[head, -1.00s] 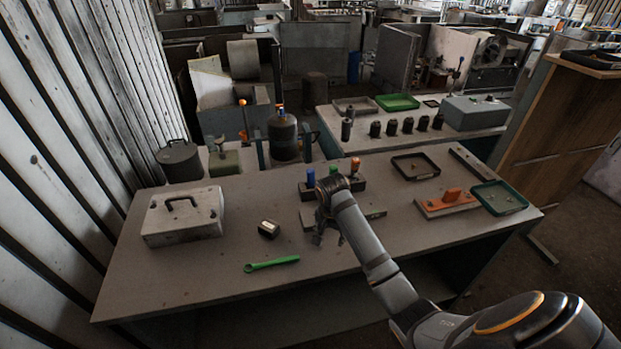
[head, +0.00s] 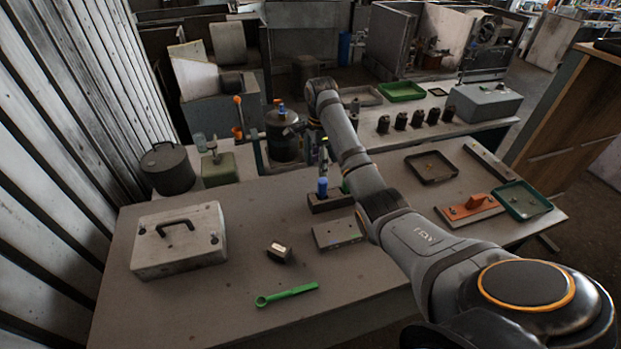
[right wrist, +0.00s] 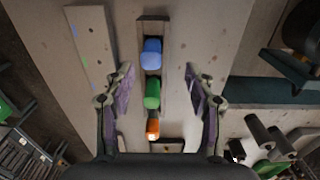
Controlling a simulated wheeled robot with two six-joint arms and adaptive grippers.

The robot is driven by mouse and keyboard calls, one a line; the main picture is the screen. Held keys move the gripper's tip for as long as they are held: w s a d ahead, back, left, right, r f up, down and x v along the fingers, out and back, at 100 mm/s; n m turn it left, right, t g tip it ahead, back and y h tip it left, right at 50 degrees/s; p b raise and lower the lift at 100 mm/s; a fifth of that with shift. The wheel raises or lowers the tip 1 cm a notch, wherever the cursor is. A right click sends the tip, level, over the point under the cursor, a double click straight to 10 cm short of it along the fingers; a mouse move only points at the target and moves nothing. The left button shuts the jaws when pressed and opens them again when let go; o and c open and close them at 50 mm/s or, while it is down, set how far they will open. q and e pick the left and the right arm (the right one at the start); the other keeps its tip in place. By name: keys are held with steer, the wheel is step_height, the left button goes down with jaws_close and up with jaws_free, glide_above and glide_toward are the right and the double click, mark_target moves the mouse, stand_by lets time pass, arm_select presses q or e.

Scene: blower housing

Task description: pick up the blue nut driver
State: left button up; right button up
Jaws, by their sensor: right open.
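The blue nut driver (head: 322,187) stands upright in a dark holder block (head: 330,204) on the workbench. In the right wrist view its blue handle (right wrist: 152,50) is at the top of a row, with a green handle (right wrist: 152,92) and an orange one (right wrist: 152,128) below it. My right gripper (head: 324,157) is above the holder, pointing down. In the right wrist view my right gripper (right wrist: 159,76) is open and empty, its fingers on either side of the row, apart from the handles. My arm hides the orange handle in the head view. My left gripper is not in view.
A flat grey block (head: 337,234) lies in front of the holder. A green wrench (head: 287,295), a small dark block (head: 279,252) and a grey case (head: 180,240) lie to the left.

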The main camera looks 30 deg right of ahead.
mark_target(322, 187)
steer(key=shift+s+r, duration=0.2)
steer(key=shift+s+f+b, duration=0.2)
steer(key=shift+s+b, duration=0.2)
steer(key=shift+s, duration=0.1)
steer(key=shift+s+f+b, duration=0.15)
steer(key=shift+s+b, duration=0.25)
steer(key=shift+s, duration=0.05)
steer(key=f+b, duration=0.2)
steer(key=w+f+b, duration=0.1)
steer(key=f+b, duration=0.1)
steer(key=shift+f, duration=0.25)
steer(key=shift+w+f, duration=0.1)
steer(key=shift+w, duration=0.05)
steer(key=f, duration=0.1)
steer(key=f+p, duration=0.2)
steer(key=f, duration=0.1)
steer(key=shift+s+d, duration=0.3)
steer(key=shift+s, duration=0.1)
steer(key=shift+w+f, duration=0.15)
steer(key=shift+f, duration=0.2)
steer(key=shift+r, duration=0.1)
steer(key=c, duration=0.5)
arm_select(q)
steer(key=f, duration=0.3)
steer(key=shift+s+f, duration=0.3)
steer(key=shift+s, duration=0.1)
arm_select(e)
jaws_close()
